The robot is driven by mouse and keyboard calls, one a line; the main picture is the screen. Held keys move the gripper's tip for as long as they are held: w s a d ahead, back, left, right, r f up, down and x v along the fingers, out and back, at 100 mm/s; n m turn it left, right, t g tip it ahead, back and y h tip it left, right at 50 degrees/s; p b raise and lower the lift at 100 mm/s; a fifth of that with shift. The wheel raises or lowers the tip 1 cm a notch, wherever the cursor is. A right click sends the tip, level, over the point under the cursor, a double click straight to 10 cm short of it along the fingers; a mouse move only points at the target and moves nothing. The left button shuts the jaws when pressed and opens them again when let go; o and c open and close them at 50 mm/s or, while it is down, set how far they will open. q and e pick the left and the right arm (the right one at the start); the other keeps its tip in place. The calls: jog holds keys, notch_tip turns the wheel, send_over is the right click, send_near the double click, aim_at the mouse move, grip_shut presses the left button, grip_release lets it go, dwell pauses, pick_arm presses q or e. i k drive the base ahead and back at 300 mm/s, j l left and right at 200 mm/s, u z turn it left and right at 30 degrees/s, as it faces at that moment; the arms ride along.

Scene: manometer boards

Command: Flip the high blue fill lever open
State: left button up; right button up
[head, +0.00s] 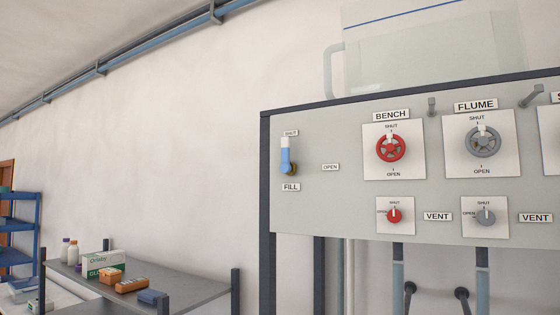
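The blue fill lever (285,158) is at the upper left of the grey manometer board (345,207), above a FILL label (291,187). Its handle stands upright from a brass pivot, with its white tip at the SHUT label (291,133). An OPEN label (331,167) sits to the right of the pivot. Neither of my grippers is in the head view.
Right of the lever are a red BENCH handwheel (391,148) and a grey FLUME handwheel (482,141), with small red (394,216) and grey (486,217) vent knobs below. A shelf (200,289) with boxes and bottles stands lower left. Bare wall lies left of the board.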

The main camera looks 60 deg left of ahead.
aim_at(285, 167)
jog(key=j+u, duration=0.1)
jog(key=u, duration=0.85)
jog(key=i+j+u, duration=0.1)
jog(key=u, duration=0.85)
jog(key=i+l+u, duration=0.1)
jog(key=u, duration=0.2)
jog(key=l, duration=0.05)
